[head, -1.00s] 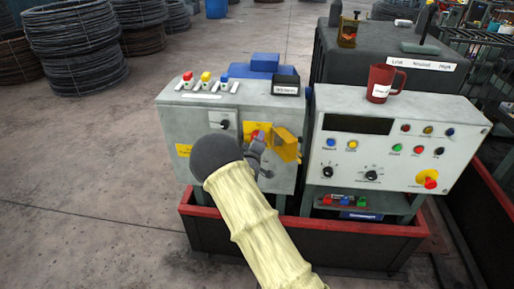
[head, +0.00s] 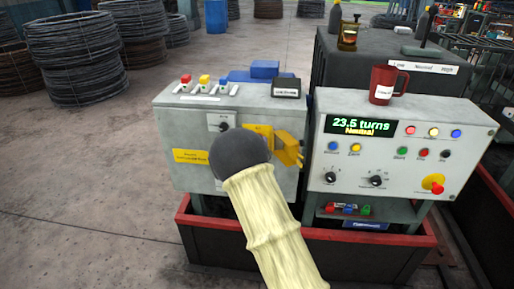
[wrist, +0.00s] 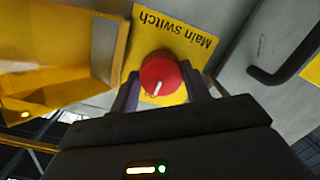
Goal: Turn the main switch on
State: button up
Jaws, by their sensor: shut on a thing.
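The main switch is a red round knob (wrist: 160,76) with a white pointer mark on a yellow plate (wrist: 172,35) labelled "Main switch", upside down in the wrist view. My gripper (wrist: 158,92) is shut on the knob, one finger at each side. In the head view my dark wrist covers the knob and my fingers; only part of the yellow plate (head: 260,130) shows on the left grey cabinet (head: 177,128). On the right cabinet (head: 314,162) the display (head: 361,126) is lit and reads "23.5 turns" and "Normal".
A yellow open cover or bracket (head: 288,150) stands out right beside the switch. A black handle (wrist: 265,75) is near it in the wrist view. A red mug (head: 381,86) stands on the right cabinet. A red-edged trough (head: 330,236) runs below both cabinets.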

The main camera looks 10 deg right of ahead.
jog(key=shift+f, duration=0.15)
jog(key=o, duration=1)
jog(key=b+v, duration=0.1)
jog(key=v, duration=1.6)
jog(key=shift+s, duration=0.2)
